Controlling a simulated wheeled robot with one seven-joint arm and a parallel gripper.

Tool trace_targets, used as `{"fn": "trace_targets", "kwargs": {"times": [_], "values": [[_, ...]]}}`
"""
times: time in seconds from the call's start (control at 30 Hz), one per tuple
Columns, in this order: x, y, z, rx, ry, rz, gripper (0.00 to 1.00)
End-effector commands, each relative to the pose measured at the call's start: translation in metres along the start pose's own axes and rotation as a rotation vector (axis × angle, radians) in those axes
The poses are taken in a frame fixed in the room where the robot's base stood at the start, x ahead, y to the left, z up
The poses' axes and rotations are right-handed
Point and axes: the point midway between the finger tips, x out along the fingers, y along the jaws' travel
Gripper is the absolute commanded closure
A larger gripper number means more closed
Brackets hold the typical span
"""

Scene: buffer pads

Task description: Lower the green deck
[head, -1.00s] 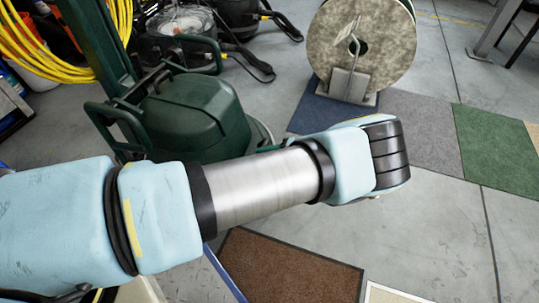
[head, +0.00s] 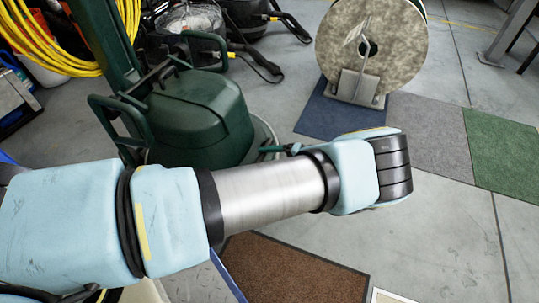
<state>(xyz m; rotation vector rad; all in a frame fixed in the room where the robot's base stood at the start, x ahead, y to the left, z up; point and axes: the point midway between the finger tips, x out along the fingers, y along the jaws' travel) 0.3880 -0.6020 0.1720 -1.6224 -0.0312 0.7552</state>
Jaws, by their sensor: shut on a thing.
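The green deck (head: 201,112) is the dark green rounded housing of a floor machine, behind my arm at the left centre. A dark green handle loop (head: 118,122) and a tall green post (head: 104,40) stand at its left. A pale ring (head: 268,137) shows at its lower right edge. My arm crosses in front and hides the machine's lower front. My wrist ends right of centre, past the deck.
A large reel (head: 402,45) stands on a blue mat (head: 318,117) at the back. Grey (head: 432,128) and green (head: 512,150) mats lie at the right. A brown mat (head: 290,272) lies in front. Yellow hose (head: 55,45) hangs at the back left. Bare floor shows at the lower right.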

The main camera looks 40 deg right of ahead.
Motion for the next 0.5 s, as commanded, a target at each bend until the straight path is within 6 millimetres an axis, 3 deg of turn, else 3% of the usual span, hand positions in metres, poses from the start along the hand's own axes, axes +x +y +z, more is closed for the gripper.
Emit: {"fn": "trace_targets", "kwargs": {"times": [0.5], "values": [[-0.0002,-0.0019,0.0011,0.000,-0.004,-0.002,0.41]]}}
